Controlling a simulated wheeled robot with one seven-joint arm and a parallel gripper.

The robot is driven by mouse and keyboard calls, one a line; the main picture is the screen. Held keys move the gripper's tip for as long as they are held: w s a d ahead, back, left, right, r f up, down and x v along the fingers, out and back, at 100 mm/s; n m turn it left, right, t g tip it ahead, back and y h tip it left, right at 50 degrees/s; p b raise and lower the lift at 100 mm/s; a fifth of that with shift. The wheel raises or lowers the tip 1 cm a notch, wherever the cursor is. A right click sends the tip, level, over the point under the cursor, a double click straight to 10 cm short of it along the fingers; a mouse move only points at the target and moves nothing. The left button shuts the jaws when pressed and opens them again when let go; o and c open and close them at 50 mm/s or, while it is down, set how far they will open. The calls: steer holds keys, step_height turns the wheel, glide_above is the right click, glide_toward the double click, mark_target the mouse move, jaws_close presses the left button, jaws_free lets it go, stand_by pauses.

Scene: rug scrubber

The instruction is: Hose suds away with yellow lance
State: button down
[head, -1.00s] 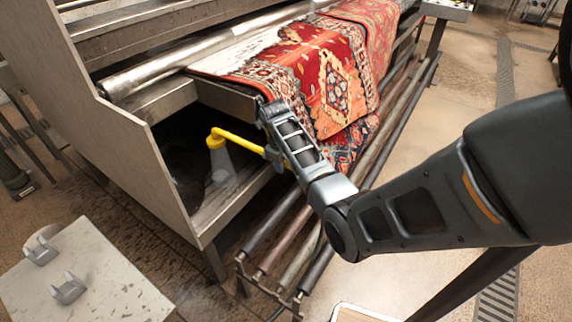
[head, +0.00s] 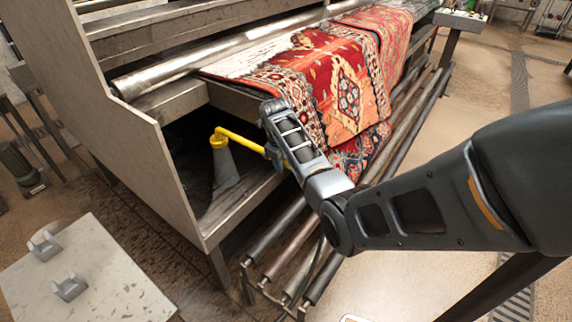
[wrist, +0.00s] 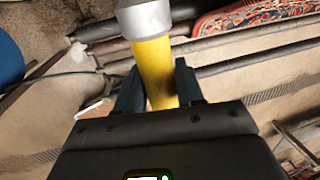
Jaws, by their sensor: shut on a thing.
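The yellow lance (head: 240,139) is held by my gripper (head: 282,158), with its round head pointing down at the machine's open left bay. A pale cone of spray (head: 225,172) comes from its head into the dark bay. In the wrist view the lance's yellow body (wrist: 155,70) stands between the two fingers of my gripper (wrist: 157,85), with a grey collar (wrist: 145,17) beyond. A patterned red rug (head: 345,85) hangs over the machine's front. White suds (head: 255,60) lie along its upper left part. The lance's far end is hidden by my gripper.
The rug machine (head: 140,150) has a wooden side panel at left and long rollers (head: 290,250) low in front. A pale table (head: 85,275) with two grey cradles (head: 69,286) stands at lower left. Open floor lies to the right.

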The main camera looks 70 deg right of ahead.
steer(key=shift+w+d+b, duration=0.15)
steer(key=shift+w+b, duration=0.2)
steer(key=shift+w, duration=0.25)
steer(key=shift+w+d+b, duration=0.15)
steer(key=shift+w+b, duration=0.15)
steer(key=shift+w, duration=0.25)
steer(key=shift+w+r, duration=0.1)
